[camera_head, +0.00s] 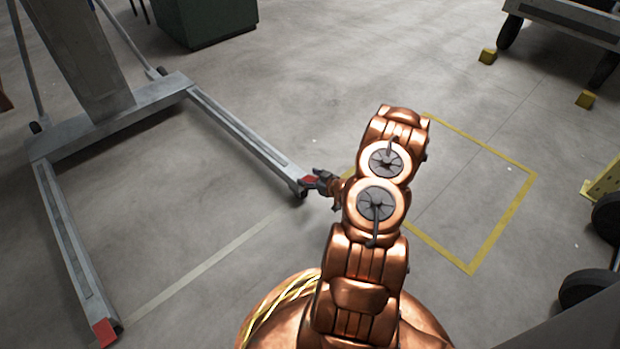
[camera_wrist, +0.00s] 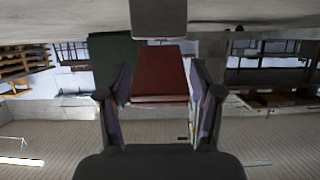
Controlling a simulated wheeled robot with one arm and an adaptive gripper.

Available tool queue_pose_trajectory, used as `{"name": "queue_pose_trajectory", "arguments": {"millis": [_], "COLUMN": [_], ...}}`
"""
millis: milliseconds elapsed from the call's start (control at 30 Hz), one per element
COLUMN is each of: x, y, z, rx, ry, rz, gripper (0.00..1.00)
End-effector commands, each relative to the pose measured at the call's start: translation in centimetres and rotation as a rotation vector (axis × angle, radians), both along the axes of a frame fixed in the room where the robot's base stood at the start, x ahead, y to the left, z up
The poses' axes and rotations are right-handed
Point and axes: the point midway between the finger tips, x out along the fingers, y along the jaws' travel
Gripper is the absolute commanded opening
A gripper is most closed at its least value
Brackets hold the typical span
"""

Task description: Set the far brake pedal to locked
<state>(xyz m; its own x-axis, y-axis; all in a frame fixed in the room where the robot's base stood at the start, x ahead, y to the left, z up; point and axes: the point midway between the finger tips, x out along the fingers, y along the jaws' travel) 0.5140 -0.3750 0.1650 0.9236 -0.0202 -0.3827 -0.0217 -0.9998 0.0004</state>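A grey wheeled frame (camera_head: 230,122) with two long legs stands at the left in the head view. The far leg ends beside my gripper (camera_head: 322,184), and the red far brake pedal (camera_head: 310,181) shows there, partly covered by the fingers. The near leg's end carries another red pedal (camera_head: 105,331). In the wrist view, which looks upside down, the red far pedal (camera_wrist: 160,72) fills the space ahead of my gripper (camera_wrist: 160,88). The fingers stand apart on either side of it with narrow gaps. Contact and the pedal's exact angle cannot be told.
A dark green cabinet (camera_head: 212,22) stands at the back. A yellow floor outline (camera_head: 508,215) lies right of my arm. The floor between the frame's legs is clear.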

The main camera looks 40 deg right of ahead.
Motion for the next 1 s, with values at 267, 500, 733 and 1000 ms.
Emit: {"name": "queue_pose_trajectory", "arguments": {"millis": [267, 500, 733, 1000], "x": [-0.01, -0.03, -0.03, 0.24], "y": [0.00, -0.01, -0.01, 0.43], "z": [-0.01, -0.01, -0.01, -0.03], "rx": [0.000, 0.000, 0.000, 0.000], "ry": [0.000, 0.000, 0.000, -0.011], "rz": [0.000, 0.000, 0.000, 0.009], "gripper": [0.32, 0.07, 0.00, 0.00]}}
